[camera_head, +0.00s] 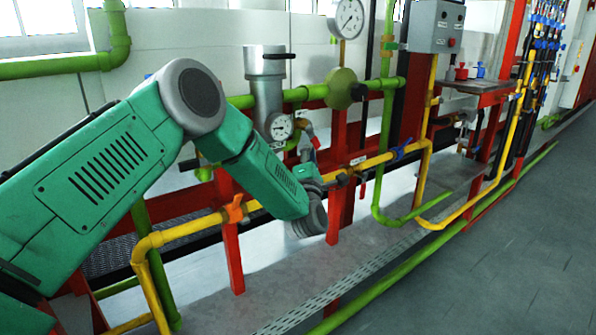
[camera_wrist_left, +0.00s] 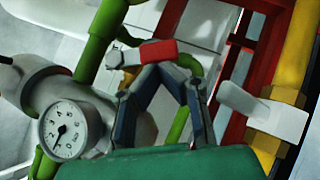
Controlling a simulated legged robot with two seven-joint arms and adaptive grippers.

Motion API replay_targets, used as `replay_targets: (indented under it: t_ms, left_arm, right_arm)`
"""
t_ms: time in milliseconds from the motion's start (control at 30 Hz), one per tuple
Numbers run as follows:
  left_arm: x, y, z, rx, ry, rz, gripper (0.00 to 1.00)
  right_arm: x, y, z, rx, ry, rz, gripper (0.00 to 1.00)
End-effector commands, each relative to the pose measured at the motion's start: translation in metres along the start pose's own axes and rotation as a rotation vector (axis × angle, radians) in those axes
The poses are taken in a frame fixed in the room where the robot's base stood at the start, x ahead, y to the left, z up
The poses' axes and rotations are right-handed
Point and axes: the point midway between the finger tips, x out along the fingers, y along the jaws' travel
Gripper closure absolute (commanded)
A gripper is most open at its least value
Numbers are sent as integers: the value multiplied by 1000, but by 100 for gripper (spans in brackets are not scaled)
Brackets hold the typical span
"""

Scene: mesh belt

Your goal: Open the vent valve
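A small valve with a red lever handle (camera_wrist_left: 155,52) shows at the upper middle of the left wrist view. It sits near the grey pipe that carries a round dial gauge (camera_wrist_left: 68,130). In the head view the handle (camera_head: 315,142) shows just above my left gripper (camera_head: 306,166). My left gripper's dark fingers (camera_wrist_left: 165,72) lean together, with their tips close to the handle's lower edge. I cannot tell whether they touch or hold it. The fingers look shut. My right gripper is not in view.
A yellow pipe (camera_head: 380,160) with a blue-handled valve (camera_head: 402,149) runs right of my gripper. Red posts (camera_head: 233,255) and green pipes stand close around. The grey floor (camera_head: 520,240) at right is clear.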

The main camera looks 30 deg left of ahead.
Motion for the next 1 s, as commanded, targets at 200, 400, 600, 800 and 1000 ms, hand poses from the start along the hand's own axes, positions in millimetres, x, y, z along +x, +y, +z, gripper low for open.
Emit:
replay_targets:
  t_ms: [200,400,600,800,1000]
  left_arm:
    - [7,-5,6,2,0,-2,100]
    - [14,-8,14,2,0,-4,100]
    - [20,-9,22,3,-2,-4,100]
    - [26,-9,28,3,-2,-5,100]
    - [27,-8,29,4,-2,-6,100]
  right_arm:
    - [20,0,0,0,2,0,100]
    - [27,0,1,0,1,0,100]
    - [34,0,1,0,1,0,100]
    - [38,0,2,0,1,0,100]
    - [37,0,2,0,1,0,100]
